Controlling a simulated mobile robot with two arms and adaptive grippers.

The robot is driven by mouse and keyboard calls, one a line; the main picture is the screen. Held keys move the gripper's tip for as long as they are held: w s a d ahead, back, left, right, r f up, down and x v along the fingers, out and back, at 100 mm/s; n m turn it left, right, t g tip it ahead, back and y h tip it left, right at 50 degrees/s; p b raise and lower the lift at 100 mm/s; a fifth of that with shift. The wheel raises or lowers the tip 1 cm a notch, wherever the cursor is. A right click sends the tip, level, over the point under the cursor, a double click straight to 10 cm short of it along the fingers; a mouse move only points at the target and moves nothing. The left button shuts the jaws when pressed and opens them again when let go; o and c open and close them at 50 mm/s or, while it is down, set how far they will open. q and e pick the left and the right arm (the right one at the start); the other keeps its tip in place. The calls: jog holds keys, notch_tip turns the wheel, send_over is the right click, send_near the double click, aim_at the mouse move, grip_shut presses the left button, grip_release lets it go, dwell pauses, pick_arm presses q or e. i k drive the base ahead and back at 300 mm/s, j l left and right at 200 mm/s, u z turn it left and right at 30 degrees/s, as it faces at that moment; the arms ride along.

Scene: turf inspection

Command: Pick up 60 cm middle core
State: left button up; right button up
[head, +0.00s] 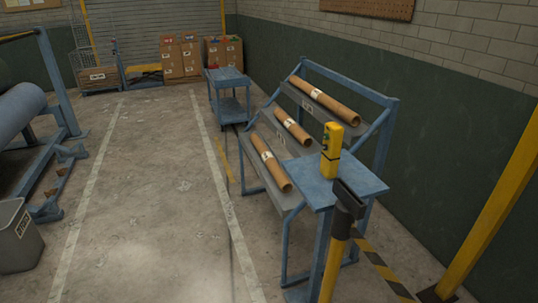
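A blue sloped rack (388,120) stands right of the middle in the head view. It carries three brown cardboard cores on stepped grey shelves. The core on the middle shelf (293,127) is the shortest-looking and has a small white label. A longer core lies above it on the top shelf (330,104), and another lies on the lowest shelf (271,163), each with a white label. The label writing is too small to read, so I cannot confirm which is 60 cm. Neither of my grippers shows in this view.
A yellow device (331,152) stands on a blue side table (352,183) at the rack's near end. A barrier post (334,265) with striped tape is close in front. A blue cart (229,83) stands behind. Open floor (150,190) lies left of the rack.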

aim_at(284, 183)
jog(key=i+j+z, duration=0.3)
jog(key=i+j, duration=1.1)
jog(key=j, duration=0.15)
